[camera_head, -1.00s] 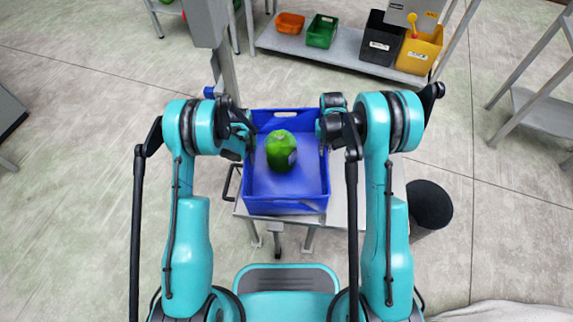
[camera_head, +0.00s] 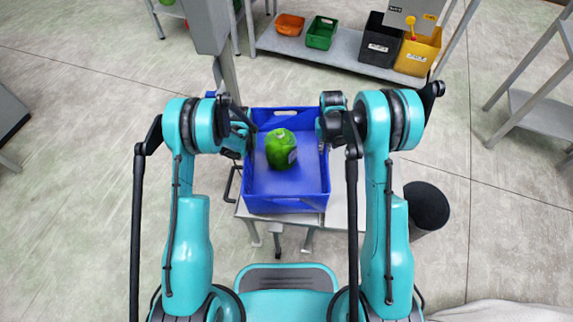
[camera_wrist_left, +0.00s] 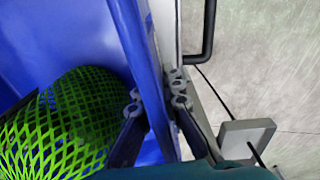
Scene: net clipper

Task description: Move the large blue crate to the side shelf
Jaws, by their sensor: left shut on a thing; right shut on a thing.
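The large blue crate (camera_head: 287,203) is in the middle of the head view, between my two arms, above a grey table. It holds a green netted object (camera_head: 281,149), whose mesh also shows in the left wrist view (camera_wrist_left: 60,125). My left gripper (camera_head: 248,135) is shut on the crate's left wall; in the left wrist view one finger is inside and one outside the blue wall (camera_wrist_left: 135,50). My right gripper (camera_head: 326,135) is at the crate's right wall and shut on it, its fingertips partly hidden by the arm. Whether the crate touches the table is unclear.
The grey table (camera_head: 340,205) shows beneath and right of the crate. A shelf (camera_head: 335,45) behind holds orange, green, black and yellow bins. Another shelf (camera_head: 540,113) stands at the right. A dark round bin (camera_head: 427,205) stands beside the table. Open floor lies left.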

